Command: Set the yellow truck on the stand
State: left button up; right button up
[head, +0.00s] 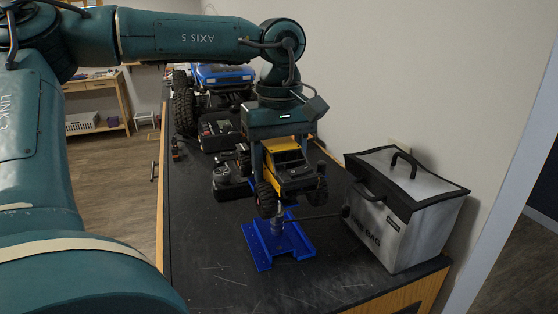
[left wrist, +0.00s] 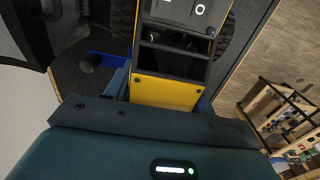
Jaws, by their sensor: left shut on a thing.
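The yellow truck (head: 290,167) with black wheels is in the middle of the head view. My left gripper (head: 284,145) comes down from above and is shut on the truck's body. The truck also shows in the left wrist view (left wrist: 166,91), its yellow panel between the fingers. The blue stand (head: 262,247) sits on the black bench top below the truck, with a grey post in its middle. The truck is over the stand; I cannot tell whether it touches the post. My right gripper is not in view.
A blue truck with big wheels (head: 222,75) and a dark box (head: 218,136) are behind on the black bench (head: 205,255). The bench's front left is clear.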

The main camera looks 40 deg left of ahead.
pick_arm(q)
jog(key=shift+f, duration=0.2)
dwell(0.5)
jog(key=o, duration=1.3)
jog(key=shift+o, duration=0.2)
notch_tip(320, 180, up, 13)
jog(key=shift+r+b, duration=0.1)
jog(key=shift+b, duration=0.2)
